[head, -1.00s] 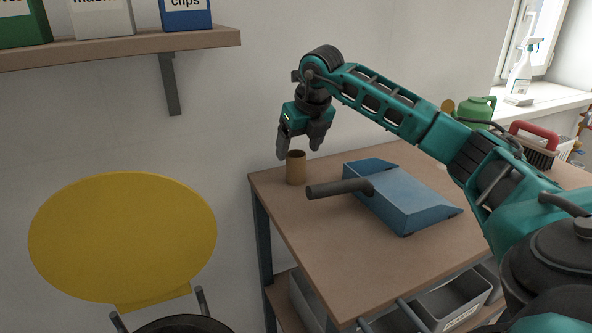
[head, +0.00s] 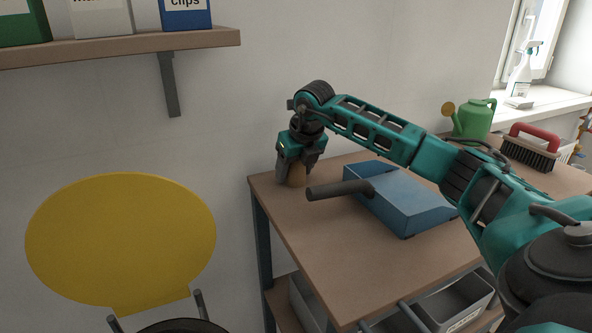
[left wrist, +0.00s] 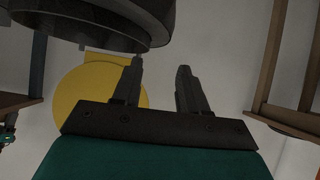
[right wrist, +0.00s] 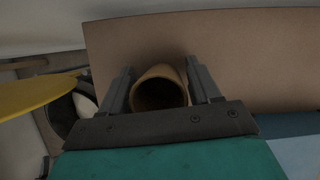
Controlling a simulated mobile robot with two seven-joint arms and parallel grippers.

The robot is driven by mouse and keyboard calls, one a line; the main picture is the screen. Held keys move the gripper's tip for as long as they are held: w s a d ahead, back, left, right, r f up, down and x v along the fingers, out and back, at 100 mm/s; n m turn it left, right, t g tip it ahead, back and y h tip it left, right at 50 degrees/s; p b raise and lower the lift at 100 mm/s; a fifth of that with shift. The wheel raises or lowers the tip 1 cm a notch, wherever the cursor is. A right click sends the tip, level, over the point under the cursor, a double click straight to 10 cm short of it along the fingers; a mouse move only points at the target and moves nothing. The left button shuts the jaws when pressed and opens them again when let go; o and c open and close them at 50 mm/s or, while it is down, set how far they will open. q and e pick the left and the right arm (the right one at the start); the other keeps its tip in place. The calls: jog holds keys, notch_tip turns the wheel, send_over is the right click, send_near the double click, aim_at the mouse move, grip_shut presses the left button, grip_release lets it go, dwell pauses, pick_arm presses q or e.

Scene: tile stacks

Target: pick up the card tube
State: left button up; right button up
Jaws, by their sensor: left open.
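The card tube (head: 297,178) is a short brown cylinder standing upright near the far left corner of the workbench. My right gripper (head: 294,174) has come down over it from above, and its fingers partly hide the tube in the head view. In the right wrist view the tube's open top (right wrist: 160,92) sits between the two fingers of my right gripper (right wrist: 160,80), which look spread on either side of it. Whether either finger touches the tube is hard to tell. My left gripper (left wrist: 160,72) is open and empty in the left wrist view, and it is outside the head view.
A blue dustpan (head: 410,205) with a dark handle (head: 338,190) lies just right of the tube. A green watering can (head: 474,119) and a red-handled brush (head: 531,148) stand farther back. A yellow chair back (head: 120,240) is left of the workbench (head: 325,255). A shelf (head: 120,47) hangs above left.

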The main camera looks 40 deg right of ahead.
jog(key=c, duration=0.7)
jog(key=shift+r, duration=0.1)
